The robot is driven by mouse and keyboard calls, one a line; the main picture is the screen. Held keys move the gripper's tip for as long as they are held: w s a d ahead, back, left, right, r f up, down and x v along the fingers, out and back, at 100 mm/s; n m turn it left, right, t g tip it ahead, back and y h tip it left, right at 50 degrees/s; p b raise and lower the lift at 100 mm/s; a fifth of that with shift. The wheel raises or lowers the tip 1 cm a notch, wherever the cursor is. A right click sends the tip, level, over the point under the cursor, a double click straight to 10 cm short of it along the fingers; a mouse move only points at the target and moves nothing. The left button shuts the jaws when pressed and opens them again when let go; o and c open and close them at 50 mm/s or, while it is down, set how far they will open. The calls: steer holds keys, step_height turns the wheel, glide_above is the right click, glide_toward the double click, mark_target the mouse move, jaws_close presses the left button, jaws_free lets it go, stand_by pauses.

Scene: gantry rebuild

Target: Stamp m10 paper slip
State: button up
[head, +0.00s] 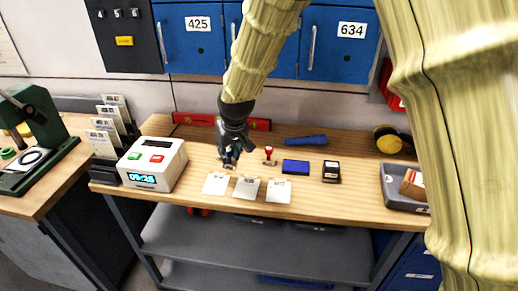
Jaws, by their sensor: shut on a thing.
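Three white paper slips lie in a row near the front of the wooden bench: left slip (215,184), middle slip (246,189), right slip (279,191). Their print is too small to read, so I cannot tell which is m10. My gripper (231,153) points down just behind the left and middle slips. It is shut on a small stamp (229,165), mostly hidden by the fingers; I cannot tell whether it touches the bench. A red-handled stamp (269,156) stands upright to the right. A blue ink pad (296,167) and a black pad or box (331,171) lie further right.
A white time clock (154,163) stands at the bench's left end, beside a card rack (107,127). A blue flashlight (306,140), a red level (222,122), a tape roll (388,139) and a grey tray (404,203) are also on the bench. My arm covers the right side.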

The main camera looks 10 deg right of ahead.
steer(key=s+a+n, duration=0.2)
steer(key=a, duration=0.4)
steer(key=shift+y, duration=0.3)
steer(key=shift+d+f+b, duration=0.2)
steer(key=shift+f+b, duration=2.4)
steer(key=shift+f, duration=0.25)
steer(key=shift+s+f, duration=0.1)
steer(key=shift+f, duration=0.45)
steer(key=shift+r, duration=0.15)
step_height(320, 180, up, 7)
steer(key=p, duration=0.5)
stand_by(0.5)
